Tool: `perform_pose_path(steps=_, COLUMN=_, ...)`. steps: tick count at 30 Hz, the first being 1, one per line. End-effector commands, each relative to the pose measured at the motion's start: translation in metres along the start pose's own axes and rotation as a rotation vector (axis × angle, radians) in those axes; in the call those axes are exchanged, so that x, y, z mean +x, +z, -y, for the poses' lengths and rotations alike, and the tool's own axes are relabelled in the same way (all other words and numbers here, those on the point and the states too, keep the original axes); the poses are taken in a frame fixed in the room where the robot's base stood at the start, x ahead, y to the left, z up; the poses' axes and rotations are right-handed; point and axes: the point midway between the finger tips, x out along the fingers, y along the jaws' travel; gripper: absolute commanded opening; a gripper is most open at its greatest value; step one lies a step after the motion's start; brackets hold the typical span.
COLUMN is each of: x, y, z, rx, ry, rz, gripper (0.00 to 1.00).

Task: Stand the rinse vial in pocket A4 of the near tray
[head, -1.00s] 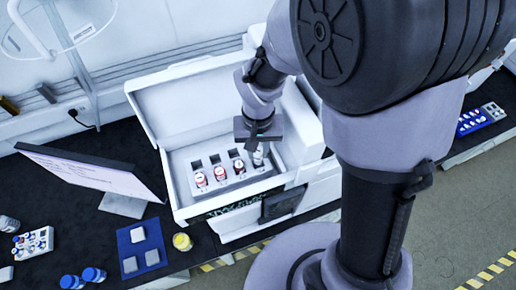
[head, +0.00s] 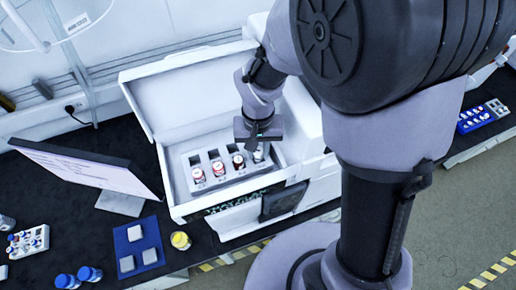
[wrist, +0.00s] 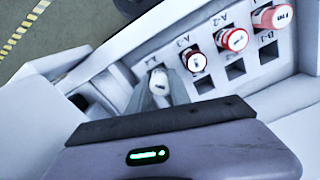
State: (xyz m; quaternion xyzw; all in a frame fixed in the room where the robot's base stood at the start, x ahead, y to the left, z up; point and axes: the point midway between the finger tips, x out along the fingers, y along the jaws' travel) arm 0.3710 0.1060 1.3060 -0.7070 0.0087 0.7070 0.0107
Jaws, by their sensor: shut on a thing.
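The near tray (head: 232,181) is pale, with two rows of square pockets, inside the open white instrument. Three red-marked vials stand in its front row; the wrist view shows them in the pockets labelled A-1 to A-3, such as the vial by A-3 (wrist: 195,62). My gripper (head: 258,143) points down at the right end of that row. In the wrist view my gripper (wrist: 160,92) is shut on the rinse vial (wrist: 159,78), white-capped and roughly upright. It also shows in the head view (head: 259,154). It is at the A-4 end; its base and that pocket are hidden.
The instrument's raised white lid (head: 190,95) stands behind the tray, and its white walls enclose it closely. A monitor (head: 95,172), a blue mat (head: 122,236) and a yellow-capped jar (head: 180,241) are on the dark bench at left. A blue rack (head: 470,118) sits far right.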

Motion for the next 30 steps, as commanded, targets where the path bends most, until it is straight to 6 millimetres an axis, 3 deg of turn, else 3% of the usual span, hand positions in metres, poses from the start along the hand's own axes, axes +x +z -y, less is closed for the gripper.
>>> perform_pose_path(steps=10, x=0.0065, y=0.0000, z=-0.0001, rx=0.000, ry=0.000, rz=0.000, gripper=0.00)
perform_pose_path(steps=11, x=0.0065, y=0.0000, z=-0.0001, rx=0.000, ry=0.000, rz=0.000, gripper=0.30)
perform_pose_path(steps=14, x=0.0065, y=0.0000, z=-0.0001, rx=0.000, ry=0.000, rz=0.000, gripper=0.49)
perform_pose_path(steps=20, x=0.0065, y=0.0000, z=-0.0001, rx=0.000, ry=0.000, rz=0.000, gripper=0.49)
perform_pose_path(steps=24, x=0.0066, y=0.0001, z=-0.0001, rx=0.000, ry=0.000, rz=0.000, gripper=0.67)
perform_pose_path(steps=30, x=0.0066, y=0.0002, z=0.0000, rx=0.000, ry=0.000, rz=0.000, gripper=0.67)
